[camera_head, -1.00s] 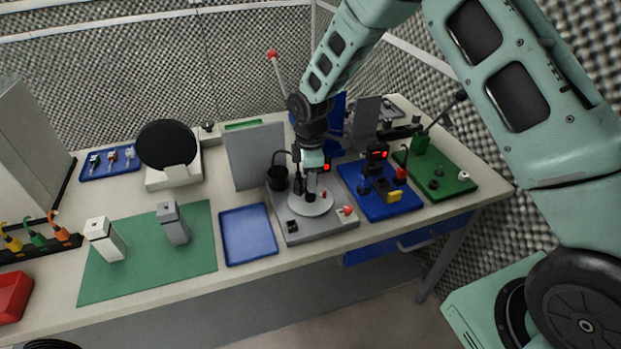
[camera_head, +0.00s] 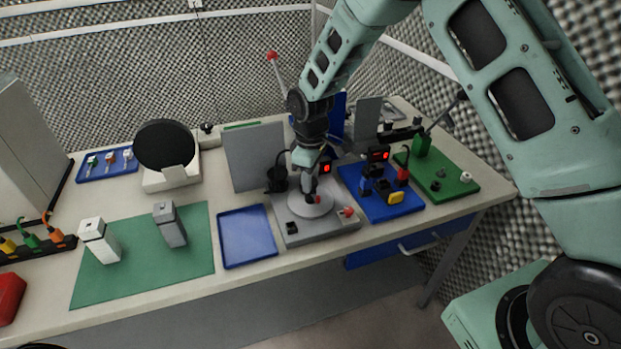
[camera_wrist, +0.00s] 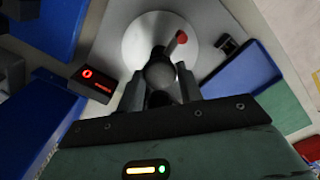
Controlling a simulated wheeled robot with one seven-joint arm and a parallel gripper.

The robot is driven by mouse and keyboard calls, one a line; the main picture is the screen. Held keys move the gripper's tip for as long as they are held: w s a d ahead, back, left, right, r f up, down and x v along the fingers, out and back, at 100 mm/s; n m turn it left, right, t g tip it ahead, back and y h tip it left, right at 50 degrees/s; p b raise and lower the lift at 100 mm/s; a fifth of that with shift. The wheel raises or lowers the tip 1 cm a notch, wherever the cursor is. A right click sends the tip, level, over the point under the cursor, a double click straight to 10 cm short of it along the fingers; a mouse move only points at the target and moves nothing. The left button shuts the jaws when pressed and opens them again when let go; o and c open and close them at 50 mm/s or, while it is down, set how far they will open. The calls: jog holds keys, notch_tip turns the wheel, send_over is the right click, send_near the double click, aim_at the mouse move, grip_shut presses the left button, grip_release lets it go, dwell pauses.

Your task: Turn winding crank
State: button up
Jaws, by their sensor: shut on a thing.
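The winding crank unit is a grey base (camera_head: 290,235) on the bench with a round pale disc (camera_head: 305,209) on top. In the wrist view the disc (camera_wrist: 138,40) lies beneath my fingers, with a red-tipped part (camera_wrist: 181,38) over it. My gripper (camera_head: 309,192) points down over the disc. In the wrist view my gripper (camera_wrist: 160,92) is shut around a rounded grey knob (camera_wrist: 158,73), apparently the crank's handle. The fingers hide its lower part. A small display (camera_wrist: 88,79) beside the disc glows red, and appears to read 0.
A blue tray (camera_head: 247,237) lies left of the unit and a blue board (camera_head: 378,207) with devices lies right. A grey upright panel (camera_head: 255,158) stands behind left. A red knob (camera_head: 347,212) sits near the base's front right corner. The green mat (camera_head: 140,275) has bare areas.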

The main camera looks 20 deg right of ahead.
jog(key=shift+w+r+m+b, duration=0.1)
jog(key=shift+m+b, duration=0.6)
jog(key=shift+m, duration=7.4)
jog(key=shift+m+p, duration=0.75)
jog(key=shift+m, duration=1.85)
jog(key=shift+r+m+p, duration=0.1)
jog(key=shift+m+p, duration=0.95)
jog(key=shift+m, duration=1.55)
jog(key=shift+m+p, duration=1.2)
jog(key=shift+m, duration=1.5)
jog(key=shift+m+p, duration=1.25)
jog(key=shift+m, duration=1.35)
jog(key=shift+m+p, duration=1)
jog(key=shift+m, duration=1.4)
jog(key=shift+m, duration=0.4)
